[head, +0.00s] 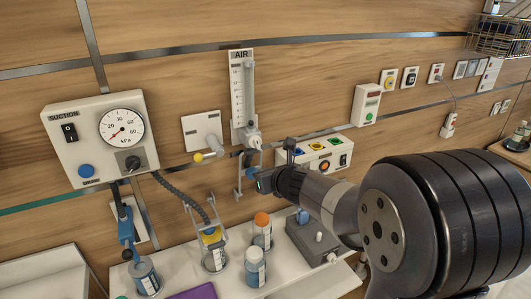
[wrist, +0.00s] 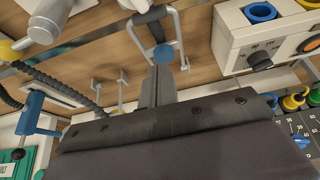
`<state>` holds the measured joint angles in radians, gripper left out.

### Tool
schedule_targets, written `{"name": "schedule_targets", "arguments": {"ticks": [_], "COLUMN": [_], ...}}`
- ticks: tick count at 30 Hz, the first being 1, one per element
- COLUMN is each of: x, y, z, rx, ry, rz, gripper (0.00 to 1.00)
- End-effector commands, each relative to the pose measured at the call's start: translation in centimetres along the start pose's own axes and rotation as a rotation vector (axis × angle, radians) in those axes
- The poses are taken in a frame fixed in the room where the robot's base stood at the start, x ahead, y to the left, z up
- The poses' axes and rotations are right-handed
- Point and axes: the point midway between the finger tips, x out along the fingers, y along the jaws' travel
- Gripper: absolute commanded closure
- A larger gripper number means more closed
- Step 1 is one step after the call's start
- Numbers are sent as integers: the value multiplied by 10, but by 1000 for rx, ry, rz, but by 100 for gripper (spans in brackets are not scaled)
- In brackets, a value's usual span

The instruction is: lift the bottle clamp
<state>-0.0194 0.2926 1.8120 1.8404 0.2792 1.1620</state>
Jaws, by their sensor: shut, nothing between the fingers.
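A grey wire bail (head: 238,181), which looks like the bottle clamp, hangs below the AIR flowmeter (head: 243,100). In the wrist view the bail (wrist: 126,60) has a leg on each side of a blue round piece (wrist: 163,55). No bottle shows inside it. My gripper (head: 263,182) is at the right side of the bail in the head view. In the wrist view my gripper (wrist: 160,72) has its fingers together and empty, with the tips close to the blue piece. I cannot tell whether they touch it or the bail.
Several bottles, one with an orange cap (head: 262,219), stand on the shelf below. A yellow-topped jar (head: 212,238) has its own wire frame. The suction unit (head: 100,138) with its dark hose (head: 183,195) is left. A control box (head: 325,152) is close on the right.

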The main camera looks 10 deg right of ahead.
Motion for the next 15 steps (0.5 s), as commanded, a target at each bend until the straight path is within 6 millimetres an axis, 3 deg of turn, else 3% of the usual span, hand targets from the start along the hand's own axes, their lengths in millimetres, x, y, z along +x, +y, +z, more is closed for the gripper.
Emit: {"name": "schedule_targets", "arguments": {"ticks": [15], "x": [-36], "y": [0], "z": [77], "rx": [-2], "ry": [-1], "rz": [0], "gripper": [100]}}
